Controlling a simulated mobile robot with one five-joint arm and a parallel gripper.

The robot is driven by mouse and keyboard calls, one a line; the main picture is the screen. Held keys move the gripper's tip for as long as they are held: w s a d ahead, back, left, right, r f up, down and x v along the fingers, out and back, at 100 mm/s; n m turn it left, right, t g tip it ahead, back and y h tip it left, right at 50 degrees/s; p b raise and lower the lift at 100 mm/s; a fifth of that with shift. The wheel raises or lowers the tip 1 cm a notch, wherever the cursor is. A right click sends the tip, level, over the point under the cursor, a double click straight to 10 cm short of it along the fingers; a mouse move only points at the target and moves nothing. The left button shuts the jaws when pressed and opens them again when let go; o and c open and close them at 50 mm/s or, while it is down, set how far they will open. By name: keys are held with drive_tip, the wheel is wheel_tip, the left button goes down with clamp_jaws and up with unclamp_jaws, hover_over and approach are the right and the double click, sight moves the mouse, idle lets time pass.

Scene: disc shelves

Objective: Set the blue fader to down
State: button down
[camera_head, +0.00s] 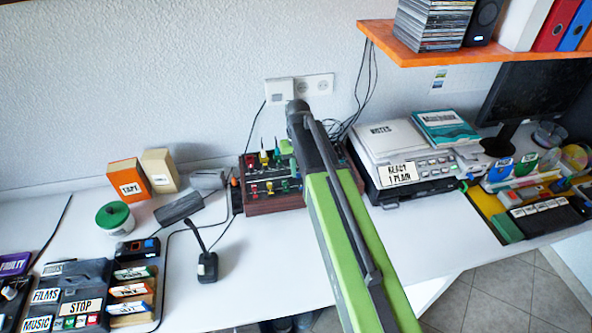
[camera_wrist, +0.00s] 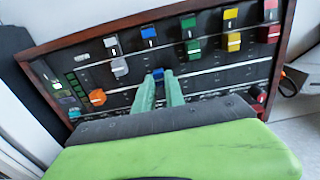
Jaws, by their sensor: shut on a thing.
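The mixer console (camera_wrist: 90,50) is a black panel in a reddish-brown wooden frame. It also shows in the head view (camera_head: 277,204), partly covered by my arm. In the wrist view my gripper (camera_wrist: 158,77) has its two pale green fingers closed around the small blue fader cap (camera_wrist: 157,73). This cap sits lower in the picture than the neighbouring white (camera_wrist: 119,67) and green (camera_wrist: 192,47) caps. A separate blue cap (camera_wrist: 149,32) stands above it in the top row. In the head view the fingertips and blue fader are hidden.
Yellow (camera_wrist: 233,42) and red (camera_wrist: 270,33) caps stand to the right, an orange knob (camera_wrist: 97,97) to the left. A black microphone (camera_head: 207,265) stands left of the console, a printer-like device (camera_head: 410,165) to its right. The front table is clear between.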

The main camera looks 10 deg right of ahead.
sight(299, 182)
drive_tip(key=shift+s, duration=1.45)
drive_tip(key=c, duration=1.4)
unclamp_jaws()
drive_tip(key=shift+w, duration=0.1)
wheel_tip(299, 182, up, 18)
drive_tip(key=p, duration=1.7)
drive_tip(key=shift+f, duration=0.25)
drive_tip(key=shift+f, duration=0.1)
